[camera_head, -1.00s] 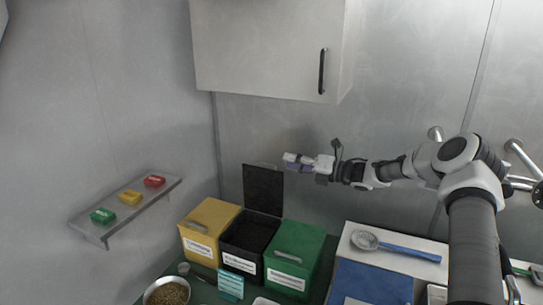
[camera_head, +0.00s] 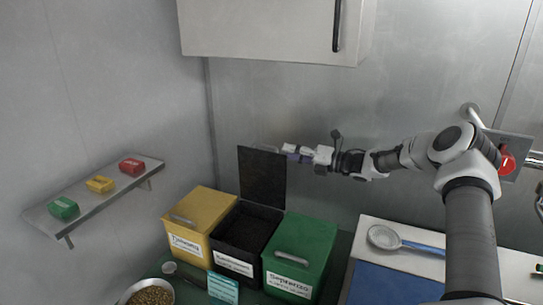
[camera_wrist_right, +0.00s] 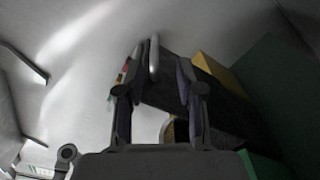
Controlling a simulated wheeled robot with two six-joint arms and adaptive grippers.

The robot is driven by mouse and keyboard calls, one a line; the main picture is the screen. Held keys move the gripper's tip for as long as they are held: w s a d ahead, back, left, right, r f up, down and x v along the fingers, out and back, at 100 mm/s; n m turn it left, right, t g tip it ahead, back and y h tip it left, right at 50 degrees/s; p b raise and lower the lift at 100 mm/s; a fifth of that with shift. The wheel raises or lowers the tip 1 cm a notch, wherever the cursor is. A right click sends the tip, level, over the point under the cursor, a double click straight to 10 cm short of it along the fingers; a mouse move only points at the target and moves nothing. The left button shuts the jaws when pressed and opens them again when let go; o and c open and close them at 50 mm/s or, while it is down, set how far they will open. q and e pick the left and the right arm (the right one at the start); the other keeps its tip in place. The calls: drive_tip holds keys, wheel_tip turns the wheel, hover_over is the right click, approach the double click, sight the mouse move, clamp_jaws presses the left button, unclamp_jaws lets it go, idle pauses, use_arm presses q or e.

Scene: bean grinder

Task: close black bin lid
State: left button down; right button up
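The black bin (camera_head: 232,262) stands between the yellow and green bins. Its lid (camera_head: 262,178) is open and stands upright at the back of the bin, and dark contents show inside. My right gripper (camera_head: 288,153) is beside the lid's upper right edge, high above the green bin. In the right wrist view its two fingers (camera_wrist_right: 160,105) are apart with nothing held. A pale bar, apparently the lid's handle (camera_wrist_right: 154,56), shows just beyond the fingertips, beside the dark lid. Whether a finger touches the lid cannot be told. My left gripper is not in view.
The yellow bin (camera_head: 203,207) and green bin (camera_head: 303,238) are closed. A wall shelf (camera_head: 95,200) holds small green, yellow and red blocks. A cabinet (camera_head: 260,30) hangs above. A strainer (camera_head: 383,237) lies on the right, and a bowl of beans (camera_head: 150,292) stands in front.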

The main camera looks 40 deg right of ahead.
sight(272, 148)
drive_tip(key=x, duration=0.6)
drive_tip(key=shift+s+a+r+p, duration=0.1)
drive_tip(key=shift+a+r+p, duration=0.25)
drive_tip(key=shift+a+p, duration=0.05)
drive_tip(key=shift+w+f, duration=0.2)
drive_tip(key=shift+w, duration=0.25)
drive_tip(key=shift+s+d, duration=0.1)
drive_tip(key=shift+c, duration=0.7)
drive_tip(key=shift+s+r, duration=0.1)
drive_tip(key=shift+r, duration=0.05)
clamp_jaws()
